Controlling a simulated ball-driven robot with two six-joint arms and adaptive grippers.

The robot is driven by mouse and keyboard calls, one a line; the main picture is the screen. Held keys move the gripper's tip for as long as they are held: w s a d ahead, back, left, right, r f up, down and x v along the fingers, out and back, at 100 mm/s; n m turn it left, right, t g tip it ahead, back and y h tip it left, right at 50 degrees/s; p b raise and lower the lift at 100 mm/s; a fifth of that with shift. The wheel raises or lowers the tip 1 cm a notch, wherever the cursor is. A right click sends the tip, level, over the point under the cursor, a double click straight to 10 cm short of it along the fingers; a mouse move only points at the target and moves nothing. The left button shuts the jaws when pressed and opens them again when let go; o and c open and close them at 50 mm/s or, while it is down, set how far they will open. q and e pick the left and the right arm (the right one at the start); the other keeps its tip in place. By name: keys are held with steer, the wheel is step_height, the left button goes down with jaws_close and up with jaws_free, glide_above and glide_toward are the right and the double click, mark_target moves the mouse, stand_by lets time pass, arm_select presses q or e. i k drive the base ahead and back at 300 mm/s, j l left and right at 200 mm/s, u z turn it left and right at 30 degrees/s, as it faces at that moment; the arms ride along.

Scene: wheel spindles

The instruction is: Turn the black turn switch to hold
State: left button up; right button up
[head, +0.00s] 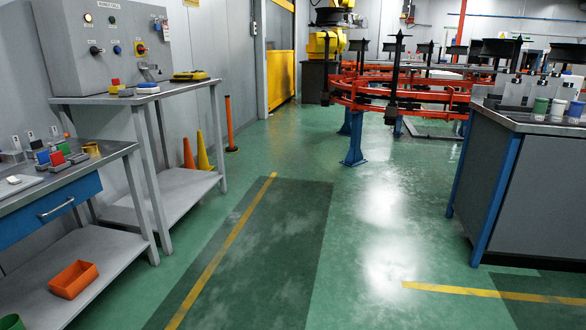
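A grey control panel (115,72) stands on a grey metal table at the upper left, against the wall. A small black knob (95,50), which looks like the black turn switch, sits at the left of its lower row. Its pointer direction and label are too small to read. Neither of my grippers shows in the head view.
A workbench (62,190) with small items stands at the near left. An orange bin (74,279) lies on its lower shelf. Cones (203,152) and an orange post (229,120) stand beyond the panel table. A grey bench (530,180) is at right. The green floor between is clear.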

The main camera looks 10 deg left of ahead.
mark_target(96, 51)
steer(key=i+j+z, duration=0.1)
steer(key=i, duration=2.15)
steer(key=i+j+u, duration=0.1)
steer(key=i+u, duration=0.2)
steer(key=i, duration=0.2)
steer(key=i+u, duration=0.25)
steer(key=i, duration=0.25)
steer(key=i+l+u, duration=0.3)
steer(key=i, duration=0.2)
steer(key=i+l+u, duration=0.25)
steer(key=i, duration=0.25)
